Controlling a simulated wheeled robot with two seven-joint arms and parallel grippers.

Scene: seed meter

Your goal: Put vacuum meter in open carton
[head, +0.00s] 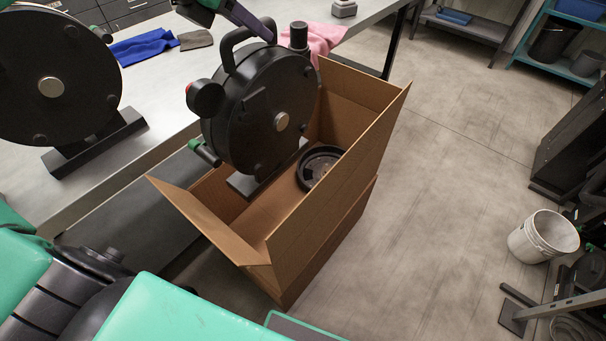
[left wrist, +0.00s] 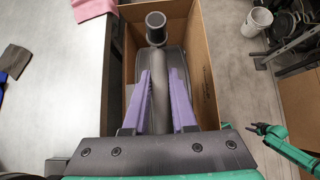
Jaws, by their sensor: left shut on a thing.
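The vacuum meter is a black round drum (head: 262,118) with a curved handle, a side knob and a short upright port. It hangs upright at the open carton (head: 330,215), with its flat foot (head: 255,178) inside the opening; I cannot tell whether the foot touches the bottom. My left gripper (head: 262,30) is shut on the meter's handle from above. In the left wrist view its purple fingers (left wrist: 160,85) lie on both sides of the handle. My right gripper (left wrist: 265,129) shows small at the right of the left wrist view, apart from the carton; its jaws are too small to read.
A round black part (head: 318,163) lies inside the carton beside the meter. A similar black drum (head: 55,85) stands on the workbench (head: 170,75) at left. A blue cloth (head: 143,47) and pink cloth (head: 322,38) lie there. A white bucket (head: 543,237) stands right; the floor between is clear.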

